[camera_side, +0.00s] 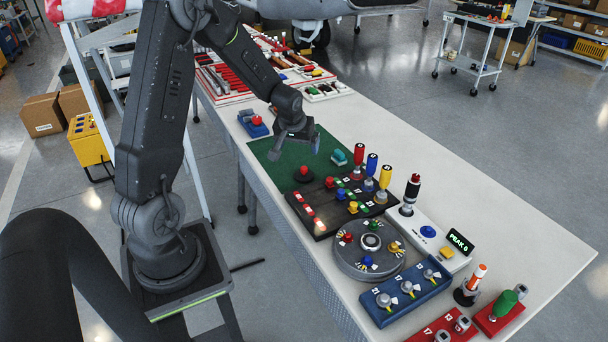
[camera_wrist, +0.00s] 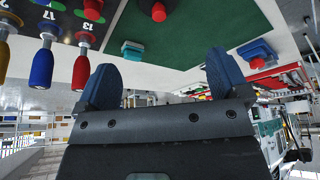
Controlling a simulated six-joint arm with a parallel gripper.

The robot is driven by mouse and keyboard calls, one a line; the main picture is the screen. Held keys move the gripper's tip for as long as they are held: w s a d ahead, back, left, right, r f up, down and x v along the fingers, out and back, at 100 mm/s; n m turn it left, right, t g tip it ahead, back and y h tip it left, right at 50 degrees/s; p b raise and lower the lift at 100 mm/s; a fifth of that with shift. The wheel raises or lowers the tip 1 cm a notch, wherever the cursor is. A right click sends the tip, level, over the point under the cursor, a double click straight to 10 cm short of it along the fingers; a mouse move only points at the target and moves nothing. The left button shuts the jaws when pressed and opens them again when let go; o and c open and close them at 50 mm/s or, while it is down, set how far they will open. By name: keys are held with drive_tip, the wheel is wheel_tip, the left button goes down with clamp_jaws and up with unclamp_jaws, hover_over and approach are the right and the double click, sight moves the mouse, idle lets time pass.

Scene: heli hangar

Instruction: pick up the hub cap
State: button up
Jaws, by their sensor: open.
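My gripper (camera_side: 296,146) hangs above the green mat in the side view, open and empty. Its two dark blue fingers stand wide apart in the wrist view (camera_wrist: 162,76), with nothing between them. No part is plainly marked as the hub cap. A round black disc with a red knob (camera_side: 304,174) stands on the green mat, below my gripper; its red knob (camera_wrist: 158,11) shows at the top of the wrist view. A grey turntable (camera_side: 345,264) carries coloured knobs and a round pale-ringed centre (camera_side: 371,242). I cannot tell which of these is the hub cap.
The green mat (camera_side: 263,150) also bears a teal block (camera_side: 338,157). A black board (camera_side: 320,230) with coloured handles, a blue switch box (camera_side: 405,292) and a white console (camera_side: 430,234) stand nearby.

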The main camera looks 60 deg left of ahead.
sight(304, 168)
drive_tip(key=x, duration=1.3)
drive_tip(key=shift+w+a+f, duration=0.1)
drive_tip(key=shift+w+f, duration=0.1)
drive_tip(key=shift+f, duration=0.1)
drive_tip(key=c, duration=1)
drive_tip(key=shift+r, duration=0.15)
